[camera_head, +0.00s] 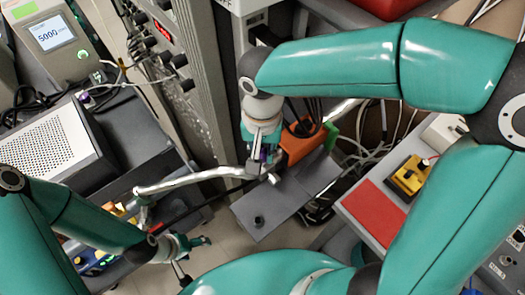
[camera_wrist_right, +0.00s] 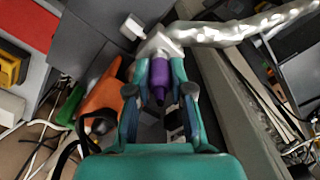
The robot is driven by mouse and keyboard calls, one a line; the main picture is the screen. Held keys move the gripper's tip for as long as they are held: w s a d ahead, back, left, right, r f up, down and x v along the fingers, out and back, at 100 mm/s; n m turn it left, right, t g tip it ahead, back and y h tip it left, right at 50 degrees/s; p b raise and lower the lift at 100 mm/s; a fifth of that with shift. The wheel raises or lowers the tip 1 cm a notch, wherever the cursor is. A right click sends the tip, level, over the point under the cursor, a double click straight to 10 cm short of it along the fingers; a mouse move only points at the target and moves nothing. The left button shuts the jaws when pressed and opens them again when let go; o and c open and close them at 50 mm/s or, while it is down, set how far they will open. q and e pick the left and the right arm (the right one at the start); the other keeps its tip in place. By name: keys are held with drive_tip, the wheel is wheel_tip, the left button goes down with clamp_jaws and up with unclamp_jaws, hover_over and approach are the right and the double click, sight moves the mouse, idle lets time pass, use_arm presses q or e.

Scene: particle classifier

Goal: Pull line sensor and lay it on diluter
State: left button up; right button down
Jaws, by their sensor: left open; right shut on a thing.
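My right gripper (camera_head: 262,153) points down near the middle of the head view. In the right wrist view its fingers (camera_wrist_right: 160,72) are shut on a purple cylindrical piece (camera_wrist_right: 160,80), which I take to be the line sensor. The piece meets a pale metal fitting (camera_wrist_right: 158,45) joined to a silver foil-wrapped tube (camera_wrist_right: 235,33); I cannot tell whether they are still connected. My left gripper (camera_head: 194,258) is open and empty at the lower left, below the silver tube (camera_head: 190,184). I cannot tell which instrument is the diluter.
A grey panel (camera_head: 278,218) with a black knob lies below the right gripper, beside an orange part (camera_head: 303,143). A red mat (camera_head: 374,211) and a yellow box (camera_head: 408,178) are on the right. A perforated-top instrument (camera_head: 58,145) stands left. Loose cables run behind the orange part.

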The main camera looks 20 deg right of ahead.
sight(262, 149)
drive_tip(key=shift+r, duration=0.15)
wheel_tip(262, 149, up, 10)
drive_tip(key=shift+f, duration=0.1)
idle(0.3)
